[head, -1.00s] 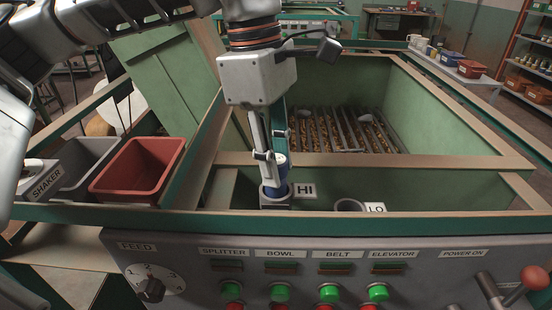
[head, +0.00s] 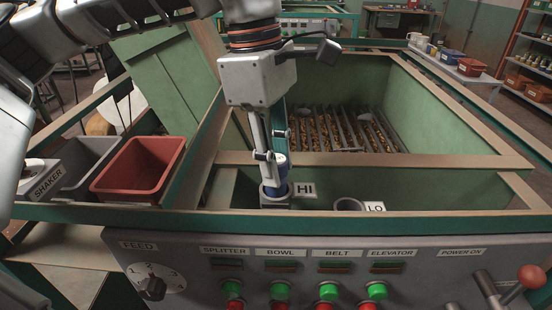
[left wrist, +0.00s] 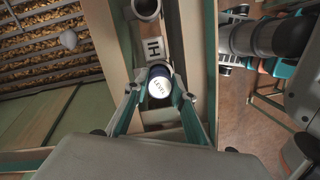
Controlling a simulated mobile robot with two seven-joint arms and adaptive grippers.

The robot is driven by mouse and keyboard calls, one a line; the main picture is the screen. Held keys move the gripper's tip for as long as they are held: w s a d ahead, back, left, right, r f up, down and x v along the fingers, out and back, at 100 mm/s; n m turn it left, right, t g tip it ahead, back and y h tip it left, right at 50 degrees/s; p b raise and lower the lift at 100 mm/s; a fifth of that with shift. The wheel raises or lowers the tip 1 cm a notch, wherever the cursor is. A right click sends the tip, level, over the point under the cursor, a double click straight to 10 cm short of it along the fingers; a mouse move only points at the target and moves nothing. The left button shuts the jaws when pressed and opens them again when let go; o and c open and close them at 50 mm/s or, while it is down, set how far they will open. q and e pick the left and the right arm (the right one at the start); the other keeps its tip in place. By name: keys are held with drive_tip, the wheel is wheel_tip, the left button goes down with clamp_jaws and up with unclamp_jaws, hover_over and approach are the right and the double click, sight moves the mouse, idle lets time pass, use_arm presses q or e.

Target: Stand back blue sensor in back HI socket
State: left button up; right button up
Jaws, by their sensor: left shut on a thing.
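The blue sensor (head: 278,187) stands close to upright, its lower end within the ring of the HI socket (head: 275,203), beside the HI label (head: 304,190). How deep it sits cannot be told. My left gripper (head: 274,159) is above it, shut on its upper part. In the left wrist view, the sensor's white cap marked LEVEL (left wrist: 160,88) lies between the fingers (left wrist: 158,80), with the HI label (left wrist: 152,48) just beyond. My right gripper does not show.
The LO socket (head: 349,204) looks empty, right of the HI socket. The front green rail (head: 400,222) and control panel (head: 200,270) lie nearer. A red bin (head: 138,165) and a grey bin (head: 85,160) stand at left. The hopper (head: 450,115) opens behind.

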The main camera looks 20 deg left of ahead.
use_arm(q)
drive_tip(key=shift+r, duration=0.1)
idle(0.3)
drive_tip(key=shift+f, duration=0.65)
idle(0.4)
drive_tip(key=o, duration=0.9)
